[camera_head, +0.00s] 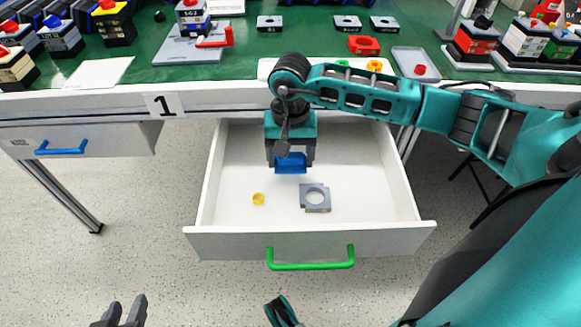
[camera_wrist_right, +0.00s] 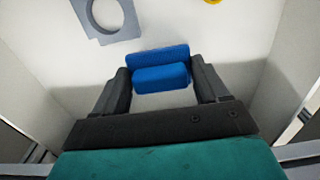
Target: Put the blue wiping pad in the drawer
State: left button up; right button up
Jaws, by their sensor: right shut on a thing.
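The blue wiping pad (camera_head: 291,165) is held between the fingers of my right gripper (camera_head: 291,158), which points down inside the open drawer (camera_head: 232,246). In the right wrist view the pad (camera_wrist_right: 160,70) sits between the two dark fingers of the gripper (camera_wrist_right: 160,88). The white drawer floor shows behind it. Whether the pad touches the floor I cannot tell. The drawer is pulled out and has a green handle (camera_head: 311,264). My left gripper (camera_head: 119,315) is at the bottom edge of the head view, away from the drawer; its two dark fingertips show with a gap between them.
In the drawer lie a grey plate with a round hole (camera_head: 315,197) and a small yellow ring (camera_head: 258,199). A closed drawer with a blue handle (camera_head: 63,148) is at the left. The green worktop (camera_head: 290,40) above carries several switch parts. The drawer floor has free room around these parts.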

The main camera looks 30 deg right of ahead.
aim_at(290, 167)
pick_arm(q)
jog(key=shift+d+f+b, duration=0.15)
jog(key=shift+f+b, duration=0.1)
jog(key=shift+b, duration=0.15)
pick_arm(e)
jog(key=shift+f, duration=1.8)
jog(key=shift+f, duration=0.2)
jog(key=o, duration=1)
pick_arm(q)
jog(key=shift+w, duration=0.1)
jog(key=shift+r, duration=0.1)
pick_arm(e)
jog(key=shift+r, duration=0.2)
jog(key=shift+r, duration=0.35)
notch_tip(290, 167, up, 11)
jog(key=p, duration=0.3)
jog(key=shift+f, duration=0.15)
pick_arm(q)
jog(key=shift+s+a+r+y, duration=0.3)
jog(key=shift+a+r, duration=0.2)
jog(key=shift+a, duration=0.1)
pick_arm(e)
jog(key=shift+r, duration=0.35)
